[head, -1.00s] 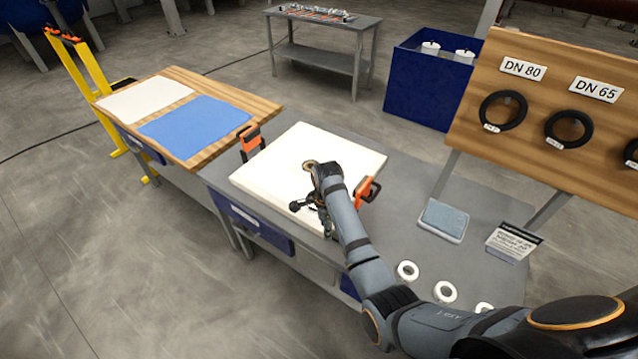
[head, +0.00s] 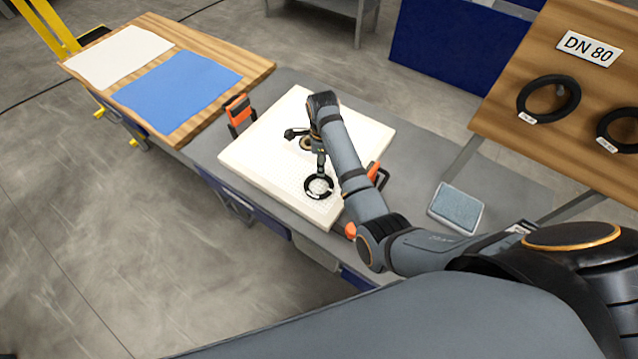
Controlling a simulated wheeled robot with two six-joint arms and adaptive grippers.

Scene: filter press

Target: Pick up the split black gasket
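A black ring, the gasket (head: 310,194), shows over the near part of the white square plate (head: 262,148), with the plate visible through its middle. I cannot make out its split, or whether it rests on the plate or hangs just above it. My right gripper (head: 320,170) points down over the plate, its tip at the ring's far edge and seemingly touching it. The fingers are small and dark, so I cannot tell whether they are closed on the ring. My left gripper is not in view.
Orange-and-black clamps (head: 238,112) sit at the plate's edges. A blue-grey pad (head: 456,208) lies on the grey bench to the right. A board (head: 500,112) with labelled black rings stands behind it. A wooden table with a blue sheet (head: 178,91) is at left.

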